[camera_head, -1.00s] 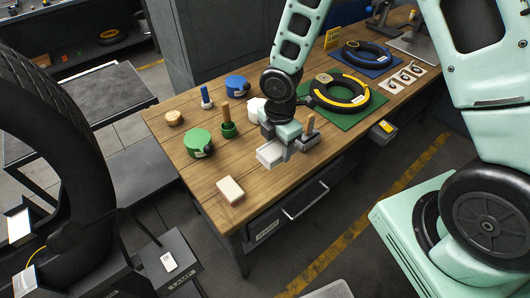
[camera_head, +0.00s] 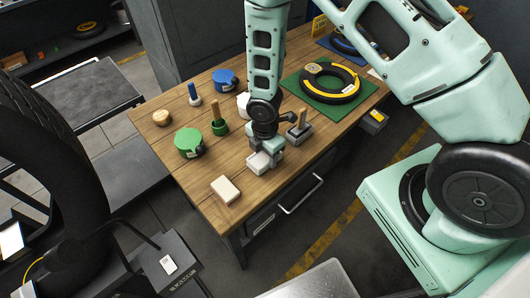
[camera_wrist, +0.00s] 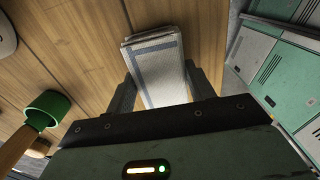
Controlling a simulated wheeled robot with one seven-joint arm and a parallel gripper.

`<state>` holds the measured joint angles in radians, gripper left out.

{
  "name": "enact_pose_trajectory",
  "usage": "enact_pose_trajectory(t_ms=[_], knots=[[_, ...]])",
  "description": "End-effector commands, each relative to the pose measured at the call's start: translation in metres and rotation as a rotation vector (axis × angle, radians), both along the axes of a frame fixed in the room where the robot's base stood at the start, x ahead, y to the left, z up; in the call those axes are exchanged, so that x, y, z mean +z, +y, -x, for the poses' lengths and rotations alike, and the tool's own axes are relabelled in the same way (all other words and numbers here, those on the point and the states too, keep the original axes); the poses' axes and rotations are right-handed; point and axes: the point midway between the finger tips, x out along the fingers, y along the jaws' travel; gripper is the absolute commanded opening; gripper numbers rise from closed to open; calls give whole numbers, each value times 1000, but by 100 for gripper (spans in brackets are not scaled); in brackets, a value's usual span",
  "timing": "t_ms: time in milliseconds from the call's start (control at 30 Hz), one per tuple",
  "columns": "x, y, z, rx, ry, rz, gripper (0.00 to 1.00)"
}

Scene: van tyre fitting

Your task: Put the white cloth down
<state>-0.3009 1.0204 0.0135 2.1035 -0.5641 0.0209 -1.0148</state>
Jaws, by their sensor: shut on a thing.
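The white cloth (camera_wrist: 158,70) is a folded block with a grey stripe, held between the two fingers of my gripper (camera_wrist: 160,92) in the wrist view. In the head view the white cloth (camera_head: 260,164) shows under my gripper (camera_head: 268,154), over the front edge part of the wooden bench (camera_head: 235,178). My gripper is shut on the cloth. I cannot tell whether the cloth touches the bench top.
A pale block (camera_head: 225,190) lies to the left. A green round container (camera_head: 188,142), a green cup with wooden handle (camera_head: 219,126) and a grey block with wooden handle (camera_head: 299,130) stand nearby.

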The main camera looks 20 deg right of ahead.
Motion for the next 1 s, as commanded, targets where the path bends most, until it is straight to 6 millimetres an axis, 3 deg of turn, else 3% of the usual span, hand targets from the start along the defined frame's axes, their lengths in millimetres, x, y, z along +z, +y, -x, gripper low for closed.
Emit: enact_pose_trajectory(t_ms=[467, 500, 567, 1000], knots=[[-10, 0, 0, -1, 0, 1, 29], [-9, 0, 0, -1, 0, 1, 62], [-9, 0, 0, -1, 0, 0, 75], [0, 0, -1, -2, -3, -1, 75]])
